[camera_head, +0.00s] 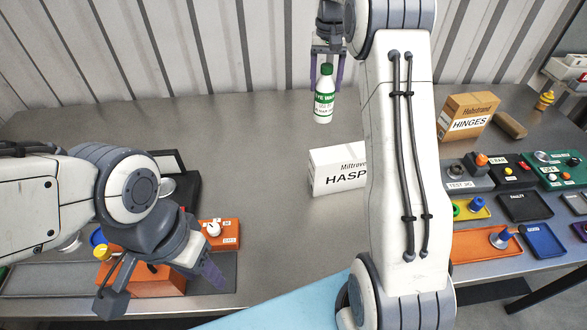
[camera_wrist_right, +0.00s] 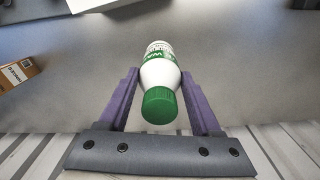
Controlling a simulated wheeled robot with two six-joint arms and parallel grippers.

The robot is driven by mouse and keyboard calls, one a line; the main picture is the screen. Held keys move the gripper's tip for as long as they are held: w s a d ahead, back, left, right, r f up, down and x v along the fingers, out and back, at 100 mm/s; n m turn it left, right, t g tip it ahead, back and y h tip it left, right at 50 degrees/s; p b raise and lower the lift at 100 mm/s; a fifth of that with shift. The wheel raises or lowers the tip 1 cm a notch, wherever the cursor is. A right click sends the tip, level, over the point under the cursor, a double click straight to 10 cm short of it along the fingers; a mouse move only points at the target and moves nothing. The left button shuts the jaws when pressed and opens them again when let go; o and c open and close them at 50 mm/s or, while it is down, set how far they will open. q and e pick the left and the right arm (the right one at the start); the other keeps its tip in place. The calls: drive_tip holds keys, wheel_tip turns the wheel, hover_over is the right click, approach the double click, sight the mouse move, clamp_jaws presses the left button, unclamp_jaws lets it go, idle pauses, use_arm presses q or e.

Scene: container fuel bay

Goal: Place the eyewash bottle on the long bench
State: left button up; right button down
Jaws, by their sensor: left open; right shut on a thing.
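The eyewash bottle (camera_head: 324,101) is white with a green cap and green label, and it is upright near the back wall. My right gripper (camera_head: 326,78) is shut on it, with a purple finger on each side. In the right wrist view the bottle (camera_wrist_right: 160,80) sits between the fingers of the gripper (camera_wrist_right: 160,95), cap towards the camera. The grey bench top (camera_head: 265,150) lies below it; I cannot tell whether the bottle's base touches it. My left gripper (camera_head: 165,290) is open at the lower left, by an orange box (camera_head: 150,282).
A white HASP box (camera_head: 337,171) stands in the middle, partly behind my right arm. Several coloured trays and control boxes fill the right side. Bench around the bottle is clear.

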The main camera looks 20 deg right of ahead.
sight(325, 89)
drive_tip(key=shift+w+d+f, duration=0.15)
drive_tip(key=shift+d+f, duration=0.05)
drive_tip(key=shift+f, duration=0.35)
drive_tip(key=shift+w+d+f, duration=0.1)
drive_tip(key=shift+d+f, duration=0.05)
drive_tip(key=shift+f, duration=0.4)
drive_tip(key=shift+w+a+f, duration=0.1)
drive_tip(key=shift+f, duration=0.25)
drive_tip(key=a+f+p, duration=0.3)
drive_tip(key=a+f, duration=0.7)
drive_tip(key=a, duration=0.1)
drive_tip(key=shift+a+f, duration=0.15)
drive_tip(key=shift+f, duration=0.25)
drive_tip(key=shift+f, duration=0.1)
drive_tip(key=shift+f, duration=0.15)
drive_tip(key=shift+c, duration=0.4)
unclamp_jaws()
